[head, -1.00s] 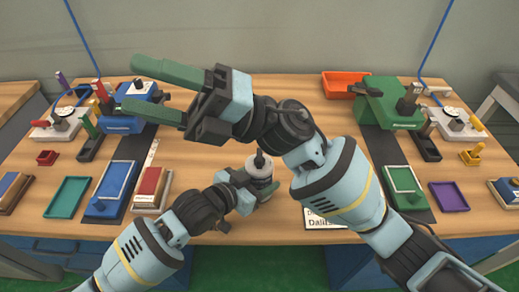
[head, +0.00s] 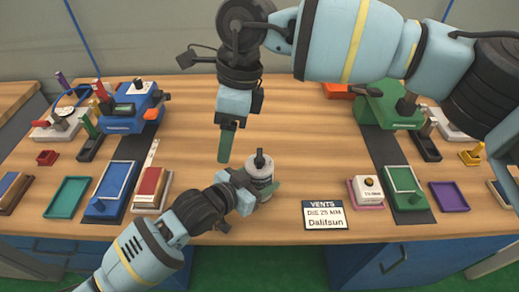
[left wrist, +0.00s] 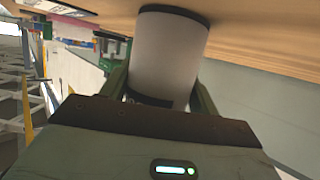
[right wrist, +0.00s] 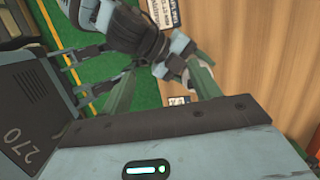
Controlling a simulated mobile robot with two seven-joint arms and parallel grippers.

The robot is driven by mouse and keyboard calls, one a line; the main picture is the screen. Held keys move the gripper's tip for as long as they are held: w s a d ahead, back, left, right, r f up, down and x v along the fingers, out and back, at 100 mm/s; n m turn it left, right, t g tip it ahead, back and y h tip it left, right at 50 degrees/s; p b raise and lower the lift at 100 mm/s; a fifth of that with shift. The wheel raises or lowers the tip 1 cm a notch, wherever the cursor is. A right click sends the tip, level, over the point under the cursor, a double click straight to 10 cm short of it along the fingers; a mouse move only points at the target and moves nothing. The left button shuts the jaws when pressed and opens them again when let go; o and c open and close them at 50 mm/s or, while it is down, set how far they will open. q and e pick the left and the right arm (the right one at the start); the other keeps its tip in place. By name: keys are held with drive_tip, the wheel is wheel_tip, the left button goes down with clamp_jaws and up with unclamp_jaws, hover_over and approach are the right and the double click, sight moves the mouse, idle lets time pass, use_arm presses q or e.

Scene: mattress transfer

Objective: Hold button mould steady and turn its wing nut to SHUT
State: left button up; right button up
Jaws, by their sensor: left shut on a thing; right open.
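The button mould (head: 260,180) is a pale grey cylinder at the middle front of the table, upright. Its dark wing nut (head: 260,159) sticks up on top; its setting is too small to read. My left gripper (head: 262,191) is shut around the mould's side, a green fingertip showing at its right. In the left wrist view the pale cylinder (left wrist: 172,55) sits between the green fingers. My right gripper (head: 225,145) points down, behind and left of the mould, apart from it. Its fingers overlap in the head view, but stand apart and empty in the right wrist view (right wrist: 165,80).
A VENTS sign card (head: 325,215) lies at the front, right of the mould. A white block on a pink base (head: 367,192) stands beside a green tray (head: 405,187). A blue press (head: 130,108) and a green press (head: 392,107) stand further back. The table's middle is clear.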

sight(260, 154)
drive_tip(key=w+d+r+t+h, duration=0.2)
drive_tip(key=w+d+r+h, duration=0.1)
drive_tip(key=w+d, duration=0.25)
drive_tip(key=f, duration=0.8)
drive_tip(key=s+f, duration=0.1)
drive_tip(key=f, duration=0.3)
drive_tip(key=shift+d+f, duration=0.15)
drive_tip(key=shift+f, duration=0.05)
drive_tip(key=c, duration=1)
